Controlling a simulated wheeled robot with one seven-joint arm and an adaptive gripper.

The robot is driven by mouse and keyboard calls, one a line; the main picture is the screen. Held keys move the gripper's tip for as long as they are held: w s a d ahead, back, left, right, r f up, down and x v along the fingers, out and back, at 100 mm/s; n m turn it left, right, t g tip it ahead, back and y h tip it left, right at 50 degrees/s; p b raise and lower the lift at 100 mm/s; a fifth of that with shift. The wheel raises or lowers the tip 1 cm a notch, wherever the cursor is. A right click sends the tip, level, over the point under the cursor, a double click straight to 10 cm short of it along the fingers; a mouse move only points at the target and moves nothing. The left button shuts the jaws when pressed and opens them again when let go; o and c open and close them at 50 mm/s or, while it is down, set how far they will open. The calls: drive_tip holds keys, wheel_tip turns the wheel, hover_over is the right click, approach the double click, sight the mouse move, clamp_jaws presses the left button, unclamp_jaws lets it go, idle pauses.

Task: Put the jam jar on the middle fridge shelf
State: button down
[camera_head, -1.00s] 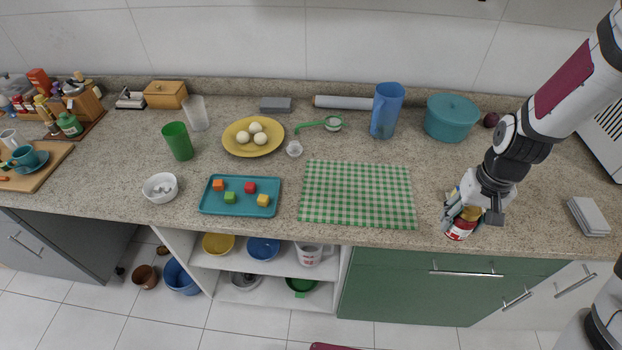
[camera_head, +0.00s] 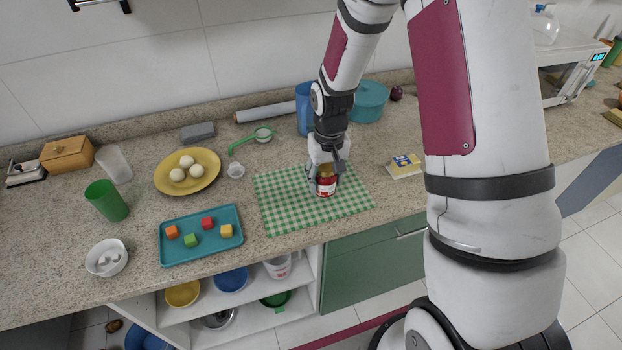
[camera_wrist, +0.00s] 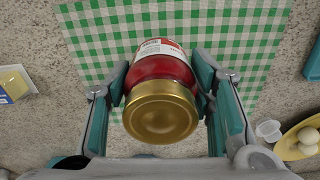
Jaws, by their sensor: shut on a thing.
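The jam jar (camera_head: 326,187) is red with a white label and a gold lid. My gripper (camera_head: 327,170) is shut on it from above, near the lid, over the right part of a green checked cloth (camera_head: 283,208). In the wrist view the jar (camera_wrist: 160,90) sits between the two fingers of my gripper (camera_wrist: 163,92), its lid towards the camera. I cannot tell whether its base touches the cloth. No fridge or fridge shelf can be made out in these views.
A teal tray (camera_head: 188,258) with coloured cubes lies left of the cloth. A yellow plate (camera_head: 165,178), a blue jug (camera_head: 304,112) and a teal pot (camera_head: 369,103) stand behind. A yellow-and-white packet (camera_head: 404,165) lies to the right. A microwave (camera_head: 570,80) stands far right.

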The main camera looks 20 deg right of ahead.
drive_tip(key=w, duration=0.1)
drive_tip(key=w+a, duration=0.2)
drive_tip(key=shift+w+f, duration=0.15)
drive_tip(key=shift+w, duration=0.2)
drive_tip(key=shift+w+f+p, duration=0.15)
drive_tip(key=shift+f+p, duration=0.1)
drive_tip(key=shift+f, duration=0.65)
drive_tip(key=shift+w+f+p, duration=0.15)
drive_tip(key=shift+f+p, duration=0.1)
drive_tip(key=shift+f, duration=0.65)
drive_tip(key=shift+f, duration=0.15)
drive_tip(key=c, duration=0.7)
unclamp_jaws()
drive_tip(key=shift+c, duration=0.2)
